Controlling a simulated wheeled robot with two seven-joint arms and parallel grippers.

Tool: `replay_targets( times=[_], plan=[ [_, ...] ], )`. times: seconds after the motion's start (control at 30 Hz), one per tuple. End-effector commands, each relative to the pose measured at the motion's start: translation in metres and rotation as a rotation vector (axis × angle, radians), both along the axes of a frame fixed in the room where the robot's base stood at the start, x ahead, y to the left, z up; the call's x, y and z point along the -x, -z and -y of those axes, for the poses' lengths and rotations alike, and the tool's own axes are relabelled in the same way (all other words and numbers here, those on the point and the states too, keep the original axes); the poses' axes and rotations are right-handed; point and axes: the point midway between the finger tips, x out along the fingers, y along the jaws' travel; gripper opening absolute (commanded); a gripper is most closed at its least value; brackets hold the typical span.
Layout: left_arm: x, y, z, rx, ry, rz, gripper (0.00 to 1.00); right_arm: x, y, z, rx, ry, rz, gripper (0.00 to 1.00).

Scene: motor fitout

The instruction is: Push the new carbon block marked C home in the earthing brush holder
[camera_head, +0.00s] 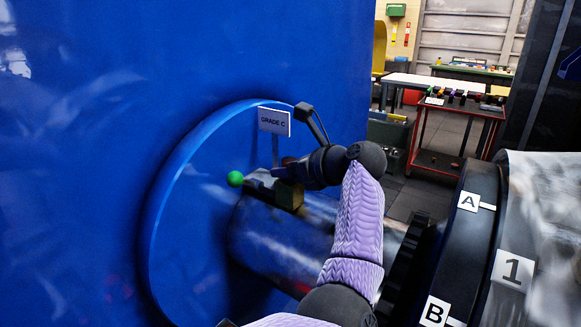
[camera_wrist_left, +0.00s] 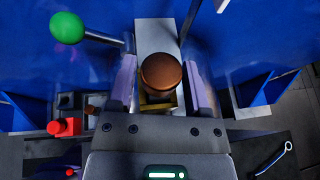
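My left gripper (camera_head: 293,172) is at the box. In the left wrist view its two fingers (camera_wrist_left: 161,85) stand apart, either side of a round brown knob (camera_wrist_left: 160,72) above the brass part (camera_wrist_left: 160,104). The carbon block and its mark C cannot be made out. My right gripper is out of view.
A "GRADE C" sign (camera_head: 274,121) stands just above the holder, beside a dark arm (camera_head: 310,115). A shaft (camera_head: 280,245) runs below towards a black ring (camera_head: 470,230) marked A and B. A red trolley (camera_head: 460,110) stands behind. Red-knobbed parts (camera_wrist_left: 65,127) lie left in the wrist view.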

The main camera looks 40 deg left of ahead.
Motion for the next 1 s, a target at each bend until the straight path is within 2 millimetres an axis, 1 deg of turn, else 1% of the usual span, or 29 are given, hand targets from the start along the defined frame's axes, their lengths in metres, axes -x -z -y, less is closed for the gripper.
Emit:
replay_targets(
  times=[0.03, 0.1, 0.37, 0.47, 0.6, 0.73, 0.83, 1.0],
  plan=[
    [0.0, 0.0, 0.0, 0.0, 0.0, 0.0, 0.75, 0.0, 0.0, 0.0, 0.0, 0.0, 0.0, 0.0],
    [0.0, 0.0, 0.0, 0.0, 0.0, 0.0, 0.86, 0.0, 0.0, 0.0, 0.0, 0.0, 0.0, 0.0],
    [0.0, -0.002, 0.0, 0.001, 0.0, 0.0, 0.86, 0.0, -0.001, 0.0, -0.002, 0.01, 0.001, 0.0],
    [0.0, -0.022, 0.0, 0.001, -0.001, 0.004, 0.86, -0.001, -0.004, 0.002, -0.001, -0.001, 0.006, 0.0],
    [0.0, -0.061, 0.0, 0.0, 0.0, 0.005, 0.86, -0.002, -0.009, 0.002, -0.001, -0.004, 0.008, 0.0],
    [0.0, -0.088, 0.0, 0.0, 0.0, 0.003, 0.86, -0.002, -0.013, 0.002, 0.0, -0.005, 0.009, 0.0],
    [0.0, -0.098, 0.0, 0.0, 0.001, 0.001, 0.86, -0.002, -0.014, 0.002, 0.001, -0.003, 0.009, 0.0],
    [0.0, -0.101, 0.0, 0.0, 0.0, -0.001, 0.86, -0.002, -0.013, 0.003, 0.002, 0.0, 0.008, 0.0]
  ],
)
